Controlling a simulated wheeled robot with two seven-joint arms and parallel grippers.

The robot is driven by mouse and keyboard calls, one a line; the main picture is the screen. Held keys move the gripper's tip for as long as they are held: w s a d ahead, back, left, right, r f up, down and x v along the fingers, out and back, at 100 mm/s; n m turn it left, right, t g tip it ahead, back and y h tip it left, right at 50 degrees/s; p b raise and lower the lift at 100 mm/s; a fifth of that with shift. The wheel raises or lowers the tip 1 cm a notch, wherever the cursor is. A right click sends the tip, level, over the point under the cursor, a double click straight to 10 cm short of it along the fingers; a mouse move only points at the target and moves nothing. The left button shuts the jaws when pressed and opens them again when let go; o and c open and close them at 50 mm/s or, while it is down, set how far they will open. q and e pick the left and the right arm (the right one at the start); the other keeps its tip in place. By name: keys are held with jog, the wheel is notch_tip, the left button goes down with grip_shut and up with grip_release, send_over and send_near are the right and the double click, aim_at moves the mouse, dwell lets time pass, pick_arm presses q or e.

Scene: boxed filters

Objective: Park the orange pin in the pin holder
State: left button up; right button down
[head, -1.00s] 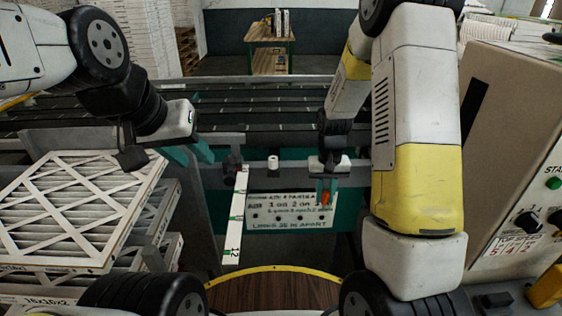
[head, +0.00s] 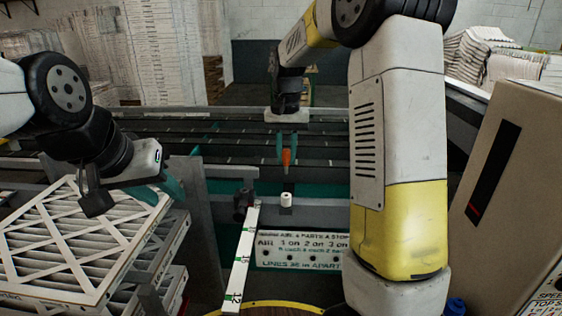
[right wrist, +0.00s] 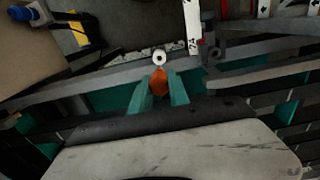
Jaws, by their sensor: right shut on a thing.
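The orange pin (head: 287,157) is held between the teal fingers of my right gripper (head: 287,148), above the rail in the head view. In the right wrist view the pin (right wrist: 159,81) sits between the two fingertips (right wrist: 158,93). A small white cylinder with a dark centre (head: 286,199), perhaps the pin holder, stands on the near rail. It also shows in the right wrist view (right wrist: 159,57), just beyond the pin; the pin appears apart from it. My left gripper (head: 160,190) is over the filter stack at the left; whether its fingers are apart is unclear.
A lettered sign (head: 298,250) with dark round spots hangs below the rail. A white marked strip (head: 241,255) runs toward me beside it. Stacked filters (head: 75,240) are at left, a control cabinet (head: 520,180) at right. Conveyor rollers (head: 230,150) lie behind the rail.

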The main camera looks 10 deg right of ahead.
aim_at(286, 164)
jog(key=shift+f, duration=2.9)
jog(key=shift+f, duration=2.25)
jog(key=c, duration=1.2)
grip_release()
jog(key=shift+o, duration=0.2)
notch_tip(286, 164, up, 7)
jog(key=shift+r, duration=0.4)
